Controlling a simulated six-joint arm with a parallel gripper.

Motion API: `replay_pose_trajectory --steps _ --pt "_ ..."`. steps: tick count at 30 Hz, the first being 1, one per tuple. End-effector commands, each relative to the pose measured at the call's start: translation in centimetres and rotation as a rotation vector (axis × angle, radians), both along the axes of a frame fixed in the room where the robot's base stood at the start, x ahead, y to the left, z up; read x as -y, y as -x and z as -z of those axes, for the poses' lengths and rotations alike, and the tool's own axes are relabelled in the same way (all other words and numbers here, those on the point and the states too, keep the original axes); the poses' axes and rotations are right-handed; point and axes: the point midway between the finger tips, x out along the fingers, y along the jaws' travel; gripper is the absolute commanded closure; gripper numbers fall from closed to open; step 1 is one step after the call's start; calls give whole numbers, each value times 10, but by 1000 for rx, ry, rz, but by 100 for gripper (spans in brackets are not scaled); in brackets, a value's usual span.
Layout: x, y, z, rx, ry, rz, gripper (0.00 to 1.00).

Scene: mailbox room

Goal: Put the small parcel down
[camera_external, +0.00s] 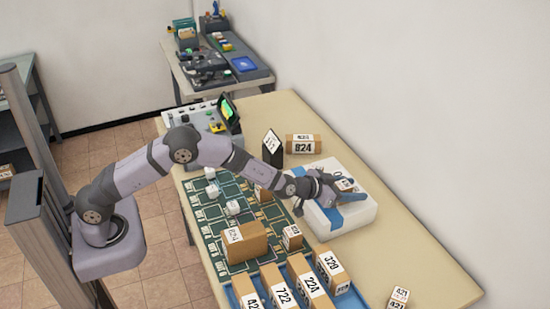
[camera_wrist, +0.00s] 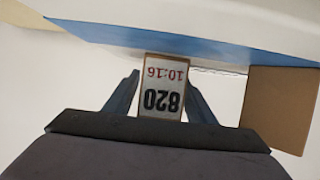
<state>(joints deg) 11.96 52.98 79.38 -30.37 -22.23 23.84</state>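A small brown parcel with a white label reading 820 (camera_wrist: 163,90) sits between my gripper's two fingertips (camera_wrist: 162,88) in the wrist view, with both fingertips against its sides. In the external view my gripper (camera_external: 335,190) holds the small parcel (camera_external: 346,184) over a large white box with a blue band (camera_external: 350,215). I cannot tell whether the parcel touches the box top. The arm and gripper hide part of the box and the mat behind.
A green grid mat (camera_external: 213,218) holds white cubes and brown parcels, including a larger one (camera_external: 245,243). Numbered parcels fill a blue tray (camera_external: 230,299) in front. Parcel 824 (camera_external: 302,144) and a dark sign stand behind. The table's right side (camera_external: 420,245) is mostly clear.

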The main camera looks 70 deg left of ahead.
Motion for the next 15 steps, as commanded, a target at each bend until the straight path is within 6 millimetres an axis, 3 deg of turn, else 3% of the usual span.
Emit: replay_pose_trajectory --steps 15 --pt "0 3 -4 -1 0 0 46"
